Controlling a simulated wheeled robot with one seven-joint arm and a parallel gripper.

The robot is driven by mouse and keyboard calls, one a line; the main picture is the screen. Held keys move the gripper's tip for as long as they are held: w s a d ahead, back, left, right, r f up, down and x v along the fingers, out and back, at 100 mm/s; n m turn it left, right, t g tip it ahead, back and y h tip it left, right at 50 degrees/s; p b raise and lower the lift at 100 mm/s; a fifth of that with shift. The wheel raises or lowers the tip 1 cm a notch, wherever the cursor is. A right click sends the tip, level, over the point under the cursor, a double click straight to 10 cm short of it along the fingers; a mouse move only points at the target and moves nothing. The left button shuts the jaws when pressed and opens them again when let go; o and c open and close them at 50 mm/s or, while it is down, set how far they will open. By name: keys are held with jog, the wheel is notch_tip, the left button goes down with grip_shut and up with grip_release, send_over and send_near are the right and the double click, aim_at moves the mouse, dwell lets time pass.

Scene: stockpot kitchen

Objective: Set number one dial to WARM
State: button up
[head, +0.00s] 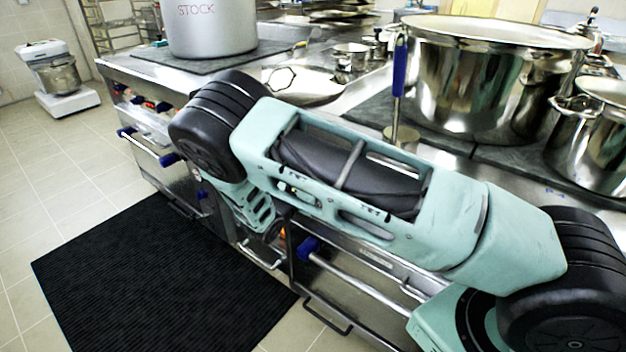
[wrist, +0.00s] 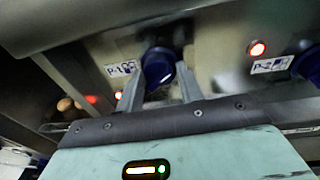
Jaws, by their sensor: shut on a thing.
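The number one dial (wrist: 157,62) is a round dark blue knob on the stove's front panel, in the upper middle of the wrist view. A white P-1 label (wrist: 121,69) sits to its left. My gripper (wrist: 160,72) has one grey finger on each side of the knob and is shut on it. The knob's pointer and any WARM mark cannot be made out. In the head view my arm covers the gripper's fingers and the knob.
A second blue dial (wrist: 308,62) with a P-2 label (wrist: 272,64) is at the right. In the head view, a blue-ended oven handle (head: 360,277) runs below my arm, and large pots (head: 470,85) stand on the stove top.

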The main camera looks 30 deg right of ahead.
jog(key=shift+f, duration=0.15)
dwell(0.3)
jog(key=o, duration=1)
jog(key=v, duration=1.7)
jog(key=shift+s+a, duration=0.2)
jog(key=shift+a, duration=0.05)
jog(key=s+a+r+m+g+y, duration=0.25)
jog(key=s+r+m+y, duration=0.25)
jog(key=s, duration=0.4)
jog(key=s+a+r+m+g+y, duration=0.1)
jog(key=s+r+m+g+y, duration=0.2)
jog(key=s+r+m+y, duration=0.5)
jog(key=s+a+r+m+g+y, duration=0.2)
jog(key=s+r+y, duration=0.1)
jog(key=s, duration=0.8)
jog(key=shift+m, duration=0.3)
notch_tip(320, 180, up, 13)
jog(key=p, duration=1.2)
jog(key=shift+s+a, duration=0.1)
jog(key=shift+s, duration=0.05)
